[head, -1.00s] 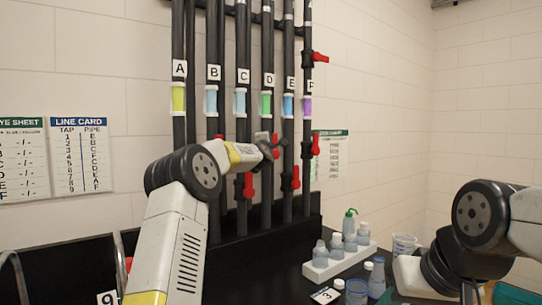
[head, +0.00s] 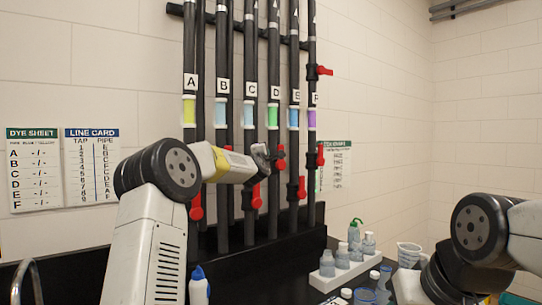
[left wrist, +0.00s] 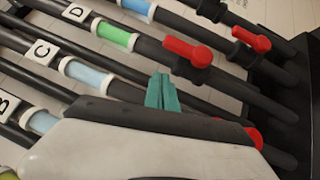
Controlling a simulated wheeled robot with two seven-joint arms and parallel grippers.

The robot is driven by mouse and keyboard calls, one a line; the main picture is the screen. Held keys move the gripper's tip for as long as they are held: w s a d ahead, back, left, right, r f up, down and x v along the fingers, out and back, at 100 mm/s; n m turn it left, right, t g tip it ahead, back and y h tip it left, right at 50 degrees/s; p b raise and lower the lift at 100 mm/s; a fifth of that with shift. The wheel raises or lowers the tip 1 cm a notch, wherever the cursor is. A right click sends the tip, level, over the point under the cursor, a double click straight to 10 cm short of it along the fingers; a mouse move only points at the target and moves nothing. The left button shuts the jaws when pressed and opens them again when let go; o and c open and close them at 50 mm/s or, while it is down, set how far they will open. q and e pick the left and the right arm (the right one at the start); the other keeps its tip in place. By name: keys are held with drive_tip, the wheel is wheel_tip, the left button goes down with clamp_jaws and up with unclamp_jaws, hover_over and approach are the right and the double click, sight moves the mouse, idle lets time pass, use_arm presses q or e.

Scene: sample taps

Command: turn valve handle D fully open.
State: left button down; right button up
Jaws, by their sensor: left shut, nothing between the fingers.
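Pipe D has a label (head: 274,90) and a green sight window (head: 272,116). Its red valve handle D (head: 281,158) is just right of my left gripper (head: 263,160) in the head view. In the left wrist view, handle D (left wrist: 188,52) points roughly along its pipe, below the green window. The teal fingertips of my left gripper (left wrist: 163,92) are together and empty, between pipes C and D in that view, apart from the handle. My right arm shows at the right of the head view, but its gripper is not seen.
Red handles C (head: 257,195), E (head: 301,188) and F (head: 320,153) are close by. Handle C also shows partly behind my arm in the left wrist view (left wrist: 257,138). A white bottle rack (head: 343,268) stands on the dark bench at right.

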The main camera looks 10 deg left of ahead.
use_arm(q)
drive_tip(key=s, duration=0.5)
drive_tip(key=s+d+f+m+g+h, duration=0.2)
drive_tip(key=s+d+f+m+g, duration=0.15)
drive_tip(key=s+m, duration=0.4)
drive_tip(key=s+d+f+m+g+h, duration=0.15)
drive_tip(key=s+d+m, duration=0.25)
drive_tip(key=s, duration=0.6)
drive_tip(key=s+a+f+m+g, duration=0.1)
drive_tip(key=s+f+m+g, duration=0.2)
drive_tip(key=s+f, duration=0.3)
drive_tip(key=s+a+f+m+g, duration=0.2)
drive_tip(key=s+f, duration=0.4)
drive_tip(key=s, duration=1)
drive_tip(key=s+a+f+m+g, duration=0.1)
drive_tip(key=s+f+m+g, duration=0.2)
drive_tip(key=s+f, duration=0.4)
drive_tip(key=s+m+y, duration=0.1)
drive_tip(key=s, duration=0.2)
drive_tip(key=shift+s+a+g, duration=0.3)
drive_tip(key=shift+s+a, duration=0.05)
drive_tip(key=shift+s, duration=0.05)
